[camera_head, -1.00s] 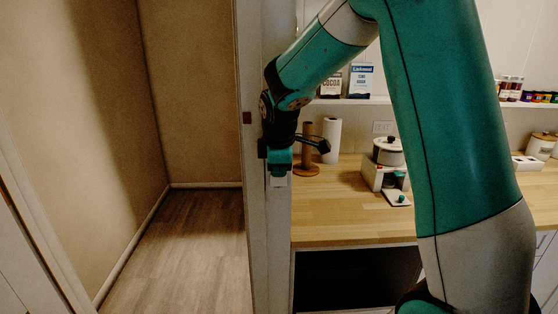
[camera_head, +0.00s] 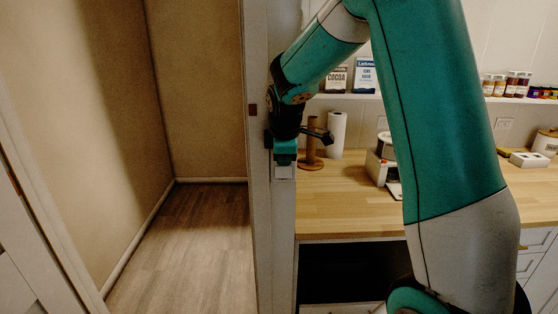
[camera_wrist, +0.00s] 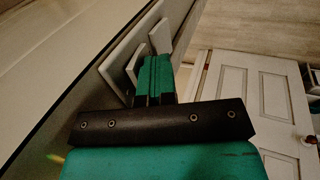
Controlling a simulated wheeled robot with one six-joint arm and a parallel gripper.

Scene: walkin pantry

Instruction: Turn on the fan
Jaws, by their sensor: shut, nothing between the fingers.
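No fan shows in either view. My gripper (camera_head: 285,161) is shut and empty, pointing down beside the pale wall end at the middle of the head view. A small white piece (camera_head: 284,173) shows just below its fingertips. In the wrist view my gripper (camera_wrist: 159,64) has its two green fingers pressed together. A white plate (camera_wrist: 126,48) with two raised white flaps, like switch rockers, lies beside the fingers. The nearer flap (camera_wrist: 137,64) is very close to the left fingertip; I cannot tell whether they touch. The farther flap (camera_wrist: 161,37) is just past the tips.
A wooden counter (camera_head: 340,215) with a paper towel roll (camera_head: 337,135) lies right of the wall end. Jars (camera_head: 507,84) stand on a shelf above. Open wooden floor (camera_head: 190,245) lies left. A white panelled door (camera_wrist: 250,95) shows in the wrist view.

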